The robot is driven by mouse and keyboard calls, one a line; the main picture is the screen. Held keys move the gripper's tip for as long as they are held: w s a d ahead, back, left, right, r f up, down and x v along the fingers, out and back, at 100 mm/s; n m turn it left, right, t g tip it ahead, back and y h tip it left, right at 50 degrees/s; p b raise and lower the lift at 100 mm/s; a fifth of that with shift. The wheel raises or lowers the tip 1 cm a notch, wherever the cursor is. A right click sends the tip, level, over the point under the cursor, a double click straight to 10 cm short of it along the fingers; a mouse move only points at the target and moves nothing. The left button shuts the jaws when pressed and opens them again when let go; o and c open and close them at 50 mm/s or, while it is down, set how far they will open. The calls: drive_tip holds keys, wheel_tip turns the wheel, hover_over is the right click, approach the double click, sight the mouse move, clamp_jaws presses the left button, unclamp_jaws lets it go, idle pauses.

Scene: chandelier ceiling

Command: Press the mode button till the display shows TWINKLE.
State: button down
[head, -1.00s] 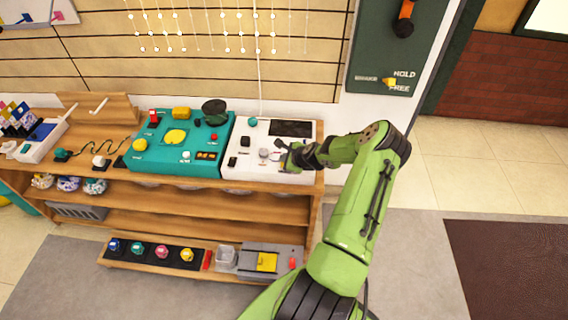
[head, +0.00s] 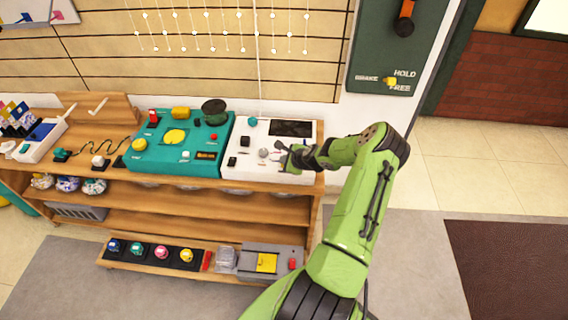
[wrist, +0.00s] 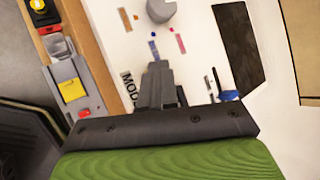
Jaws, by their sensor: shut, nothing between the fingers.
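My gripper (head: 284,160) is shut and empty over the right part of the white control panel (head: 240,173). In the wrist view its fingertips (wrist: 157,68) point at the panel beside a partly covered MODE label (wrist: 129,88). The mode button itself cannot be made out; the fingers may hide it. Whether the tips touch the panel cannot be told. A dark display (head: 290,128) sits at the panel's back right, and it also shows in the wrist view (wrist: 236,45). No text is readable on it. Strings of small lights (head: 240,30) hang on the wall above.
A grey round knob (head: 263,153) stands left of my gripper, close to the fingertips in the wrist view (wrist: 161,9). A teal panel (head: 150,160) adjoins on the left. The wooden shelf (head: 220,208) below holds more items. The floor on the right is clear.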

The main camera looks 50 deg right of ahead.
drive_tip(key=shift+r+p, duration=0.85)
drive_tip(key=shift+r, duration=0.1)
wheel_tip(320, 180, up, 5)
drive_tip(key=p, duration=0.4)
idle(0.6)
